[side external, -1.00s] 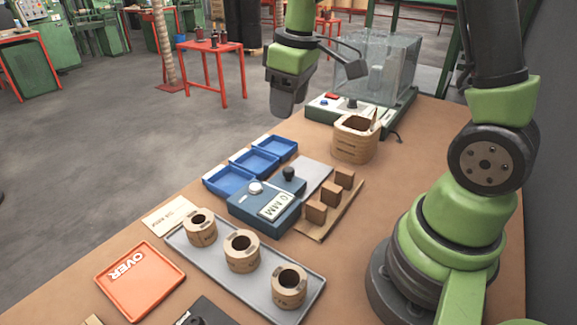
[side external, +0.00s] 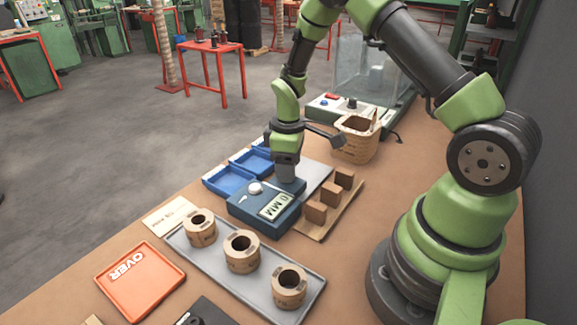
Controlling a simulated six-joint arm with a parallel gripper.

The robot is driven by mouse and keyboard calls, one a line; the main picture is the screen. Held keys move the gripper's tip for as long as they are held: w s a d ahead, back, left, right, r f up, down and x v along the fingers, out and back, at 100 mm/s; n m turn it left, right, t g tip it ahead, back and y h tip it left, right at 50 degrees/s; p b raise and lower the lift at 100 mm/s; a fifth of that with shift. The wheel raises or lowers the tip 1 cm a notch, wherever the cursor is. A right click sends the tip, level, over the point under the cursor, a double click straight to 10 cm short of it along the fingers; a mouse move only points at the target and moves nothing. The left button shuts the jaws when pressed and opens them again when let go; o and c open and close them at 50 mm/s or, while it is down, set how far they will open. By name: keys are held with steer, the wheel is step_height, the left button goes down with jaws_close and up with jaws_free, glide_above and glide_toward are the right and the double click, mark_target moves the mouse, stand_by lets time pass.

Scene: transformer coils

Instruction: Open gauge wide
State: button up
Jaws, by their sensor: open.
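The gauge (side external: 250,213) is a blue box on the table with a white round knob, a small lever mark and a tilted display reading 0 MM. My gripper (side external: 286,178) points straight down at the gauge's back right corner, where a dark knob stood in the earlier view. The gripper now hides that knob. Its fingers are too small and covered to see clearly, and I cannot tell whether they touch the knob.
Three coils (side external: 241,252) stand on a grey tray (side external: 312,296) in front. An orange OVER tray (side external: 140,281) lies at left. Blue trays (side external: 229,180) sit behind the gauge. Brown blocks (side external: 316,212) stand on a board at right. A wooden bin (side external: 354,145) and a clear-walled machine (side external: 372,75) stand behind.

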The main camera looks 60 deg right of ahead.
steer(key=shift+f, duration=0.3)
jaws_close()
steer(key=d, duration=0.8)
steer(key=shift+d, duration=0.4)
jaws_free()
